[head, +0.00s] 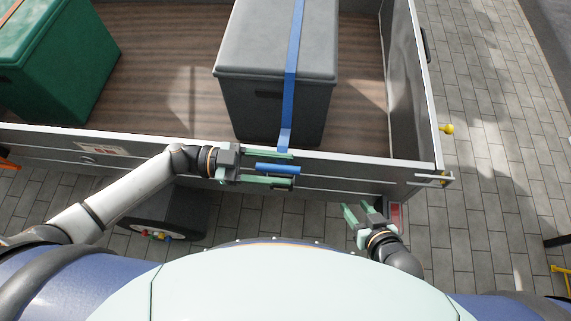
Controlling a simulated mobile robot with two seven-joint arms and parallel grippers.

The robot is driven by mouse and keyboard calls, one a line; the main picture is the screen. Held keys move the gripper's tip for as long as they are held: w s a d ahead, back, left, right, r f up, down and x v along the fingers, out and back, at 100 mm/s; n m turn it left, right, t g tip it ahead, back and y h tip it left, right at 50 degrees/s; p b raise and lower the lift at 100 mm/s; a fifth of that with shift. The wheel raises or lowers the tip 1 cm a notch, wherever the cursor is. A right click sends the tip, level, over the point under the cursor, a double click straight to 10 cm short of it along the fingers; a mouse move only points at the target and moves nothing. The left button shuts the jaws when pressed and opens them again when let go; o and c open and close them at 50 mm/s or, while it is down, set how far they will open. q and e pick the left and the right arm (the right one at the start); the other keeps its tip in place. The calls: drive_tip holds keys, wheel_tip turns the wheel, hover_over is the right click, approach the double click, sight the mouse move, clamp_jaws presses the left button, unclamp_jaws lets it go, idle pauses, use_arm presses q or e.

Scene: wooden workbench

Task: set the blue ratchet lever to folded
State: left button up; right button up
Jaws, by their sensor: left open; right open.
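The blue ratchet lever (279,168) sits on the outer side of the trailer wall, below a blue strap (293,62) that runs over a grey box (256,44). My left gripper (269,169) is open, its green fingers above and below the lever in the picture. I cannot tell whether they touch it. My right gripper (358,212) is open and empty, to the right of the lever, near the trailer's lower right corner. The ratchet body is mostly hidden, and the lever's exact angle is hard to tell.
The trailer (340,172) has low metal side walls and a wooden floor. A green box (62,62) with an orange strap stands at the left. A wheel (160,220) shows below the wall.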

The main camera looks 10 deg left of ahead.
use_arm(q)
drive_tip(key=shift+d, duration=0.85)
drive_tip(key=shift+c, duration=0.3)
clamp_jaws()
idle(0.5)
